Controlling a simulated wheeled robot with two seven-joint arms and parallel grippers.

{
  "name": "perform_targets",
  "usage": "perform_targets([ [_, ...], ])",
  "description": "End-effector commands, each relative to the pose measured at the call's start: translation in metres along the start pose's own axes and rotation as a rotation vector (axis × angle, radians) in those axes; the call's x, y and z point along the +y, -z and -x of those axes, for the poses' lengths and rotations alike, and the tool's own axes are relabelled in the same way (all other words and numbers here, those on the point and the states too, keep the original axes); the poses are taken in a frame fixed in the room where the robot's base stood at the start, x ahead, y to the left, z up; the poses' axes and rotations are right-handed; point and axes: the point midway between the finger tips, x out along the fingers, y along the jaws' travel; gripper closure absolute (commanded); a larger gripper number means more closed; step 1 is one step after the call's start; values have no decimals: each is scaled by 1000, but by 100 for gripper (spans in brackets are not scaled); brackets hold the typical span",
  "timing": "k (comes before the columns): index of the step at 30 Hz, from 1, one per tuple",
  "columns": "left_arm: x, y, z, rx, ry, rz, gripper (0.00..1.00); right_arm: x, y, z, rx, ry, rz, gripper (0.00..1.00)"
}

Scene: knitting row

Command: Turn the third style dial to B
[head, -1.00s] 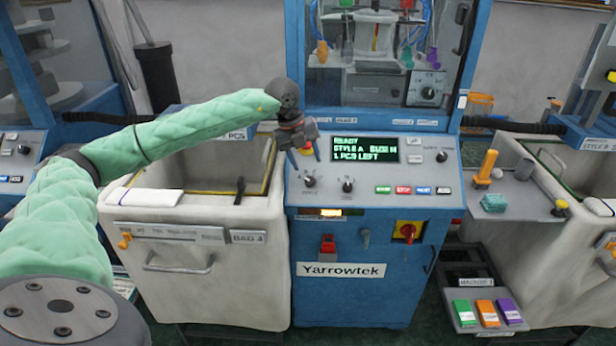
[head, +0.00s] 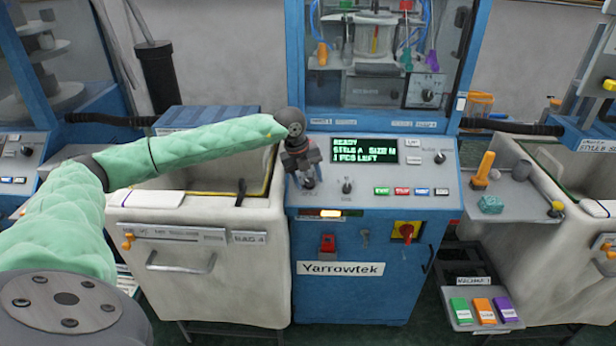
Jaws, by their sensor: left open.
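The middle blue knitting machine carries a sloped grey control panel (head: 420,178). Its green-lit display (head: 365,149) reads READY, STYLE A, SIZE M, 1 PCS LEFT. A dark dial (head: 308,183) is at the panel's left, with a small label below it too blurred to read. A second dark dial (head: 347,187) stands to its right. My left gripper (head: 307,178) is open and points down at the left dial, its fingers at or around it; contact cannot be told. The gripper partly hides this dial and its pointer. My right gripper is not in view.
Coloured buttons (head: 412,191) and a yellow-red switch (head: 407,232) are on the machine's front. A grey bin (head: 200,270) stands left. A side shelf (head: 510,195) at right holds an orange-handled tool (head: 483,168) and a teal piece (head: 491,205).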

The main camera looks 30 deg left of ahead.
Motion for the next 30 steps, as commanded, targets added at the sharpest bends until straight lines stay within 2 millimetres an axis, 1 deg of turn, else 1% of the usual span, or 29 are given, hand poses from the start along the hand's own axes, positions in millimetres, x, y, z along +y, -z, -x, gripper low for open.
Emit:
perform_targets([
  [7,0,0,-1,0,0,0,49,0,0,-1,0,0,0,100],
  [8,0,0,-1,0,0,0,51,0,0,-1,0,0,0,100],
  [9,0,0,-1,0,0,0,58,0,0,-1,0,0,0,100],
  [11,0,0,-1,0,0,0,70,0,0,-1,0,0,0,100],
  [12,0,0,-1,0,0,0,78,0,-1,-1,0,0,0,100],
  [14,0,0,-1,0,0,0,90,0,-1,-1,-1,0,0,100],
  [15,0,0,-1,0,0,0,93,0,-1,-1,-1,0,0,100],
  [22,0,0,-1,0,-10,-15,93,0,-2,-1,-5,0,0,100],
  [26,-1,0,-2,2,-38,-52,93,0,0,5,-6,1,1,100],
  [28,-2,0,-2,4,-60,-84,93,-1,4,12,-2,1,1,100],
  [30,-3,0,-2,5,-87,-122,93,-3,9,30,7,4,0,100],
])
